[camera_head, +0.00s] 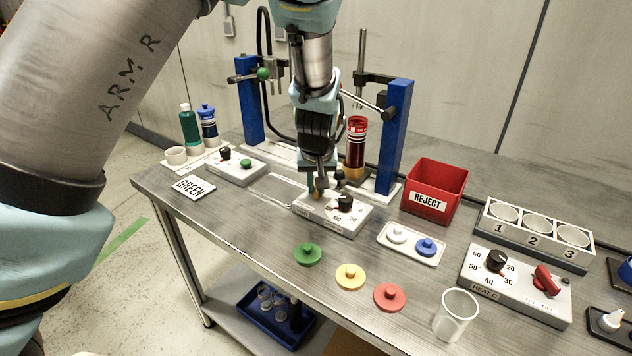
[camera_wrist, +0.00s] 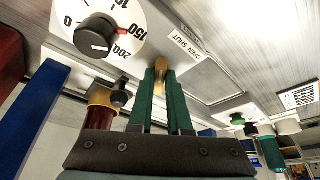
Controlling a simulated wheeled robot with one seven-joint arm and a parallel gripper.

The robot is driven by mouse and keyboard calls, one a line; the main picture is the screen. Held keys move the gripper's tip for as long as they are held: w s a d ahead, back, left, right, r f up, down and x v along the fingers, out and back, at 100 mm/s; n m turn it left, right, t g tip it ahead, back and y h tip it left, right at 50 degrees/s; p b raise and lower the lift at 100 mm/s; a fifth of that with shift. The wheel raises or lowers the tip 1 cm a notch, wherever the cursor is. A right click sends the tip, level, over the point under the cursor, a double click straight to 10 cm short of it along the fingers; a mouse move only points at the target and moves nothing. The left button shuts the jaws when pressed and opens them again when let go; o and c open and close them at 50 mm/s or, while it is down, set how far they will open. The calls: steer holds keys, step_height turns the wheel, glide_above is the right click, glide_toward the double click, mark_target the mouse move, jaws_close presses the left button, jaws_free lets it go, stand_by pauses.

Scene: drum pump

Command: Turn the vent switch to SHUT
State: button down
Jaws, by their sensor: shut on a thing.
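The vent switch (camera_wrist: 160,70) is a small brass-yellow lever on a pale control box (camera_head: 330,222). Beside it in the wrist view is a label (camera_wrist: 180,42) reading OPEN SHUT. My gripper (camera_head: 317,194) reaches down to the left part of this box. In the wrist view my green fingers (camera_wrist: 164,80) are closed on the lever. The fingers partly hide the lever, and I cannot tell which marked position it points to. A black knob (camera_head: 345,202) sits on the same box, with a numbered dial (camera_wrist: 122,22) around it.
A pump stand with blue posts (camera_head: 397,135) and a dark red cylinder (camera_head: 357,145) stands close behind the box. A red REJECT bin (camera_head: 437,190) is to the right. A tray (camera_head: 411,257) with white and blue caps lies at front right. Coloured lids, including a green one (camera_head: 307,254), lie in front.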

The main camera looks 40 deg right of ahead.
steer(key=c, duration=0.9)
jaws_free()
steer(key=shift+o, duration=0.2)
steer(key=shift+r, duration=0.1)
steer(key=b+v, duration=0.1)
steer(key=v, duration=0.9)
steer(key=shift+s+a+r, duration=0.15)
steer(key=shift+r, duration=0.1)
